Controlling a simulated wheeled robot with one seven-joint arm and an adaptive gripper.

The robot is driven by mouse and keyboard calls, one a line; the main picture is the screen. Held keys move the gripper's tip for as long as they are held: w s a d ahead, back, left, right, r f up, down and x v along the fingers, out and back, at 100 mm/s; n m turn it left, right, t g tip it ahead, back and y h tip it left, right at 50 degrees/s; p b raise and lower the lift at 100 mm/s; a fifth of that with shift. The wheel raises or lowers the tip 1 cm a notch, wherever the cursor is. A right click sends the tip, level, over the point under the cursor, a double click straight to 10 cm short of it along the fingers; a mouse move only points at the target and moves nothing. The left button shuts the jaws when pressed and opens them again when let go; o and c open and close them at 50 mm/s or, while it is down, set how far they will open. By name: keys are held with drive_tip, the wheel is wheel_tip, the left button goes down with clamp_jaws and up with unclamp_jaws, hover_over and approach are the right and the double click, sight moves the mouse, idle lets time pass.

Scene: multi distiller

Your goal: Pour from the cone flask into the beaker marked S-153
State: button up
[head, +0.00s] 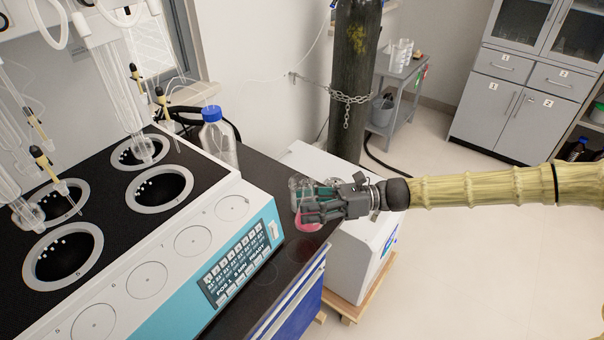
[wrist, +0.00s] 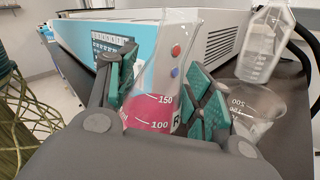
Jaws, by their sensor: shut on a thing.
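My gripper (head: 318,203) is shut on the cone flask (head: 308,225), a clear glass vessel with pink liquid low inside. In the wrist view the flask (wrist: 155,90) stands between the green-padded fingers, with marks 100 and 150 showing; it looks roughly upright. A clear beaker (wrist: 262,100) with a 200 mark stands on the dark bench just beyond the right finger, apart from the flask. In the head view, clear glass just behind my gripper is probably this beaker, partly hidden. I cannot read S-153 on it.
The white and teal distiller (head: 150,245) with round wells fills the left. A blue-capped clear bottle (head: 219,140) stands on the dark bench behind it. A white box unit (head: 350,255) stands right of the bench. A chained dark cylinder (head: 354,80) stands behind.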

sight(308, 192)
wheel_tip(308, 192, up, 2)
drive_tip(key=shift+w+r+m+p, duration=0.1)
drive_tip(key=shift+m+p, duration=0.2)
drive_tip(key=shift+p, duration=0.15)
drive_tip(key=shift+w+f, duration=0.15)
drive_tip(key=shift+f, duration=0.35)
drive_tip(key=shift+w+r+m, duration=0.1)
drive_tip(key=shift+w+m, duration=0.2)
drive_tip(key=shift+m, duration=0.4)
drive_tip(key=r+m+p, duration=0.2)
drive_tip(key=r+p, duration=0.1)
drive_tip(key=shift+w+a+r, duration=0.1)
drive_tip(key=shift+w+a, duration=0.1)
drive_tip(key=shift+w, duration=0.15)
drive_tip(key=shift+f, duration=0.45)
drive_tip(key=shift+d+f+m, duration=0.15)
drive_tip(key=shift+f+m, duration=0.25)
drive_tip(key=shift+m, duration=0.5)
drive_tip(key=shift+s+r+m+p, duration=0.1)
drive_tip(key=shift+r+m+p, duration=0.05)
drive_tip(key=shift+m+p, duration=0.2)
drive_tip(key=shift+r+m+p, duration=0.3)
drive_tip(key=shift+m+p, duration=0.15)
drive_tip(key=shift+p, duration=0.1)
drive_tip(key=shift+s+f+m+p, duration=0.2)
drive_tip(key=shift+f+m+p, duration=0.1)
drive_tip(key=shift+m, duration=0.6)
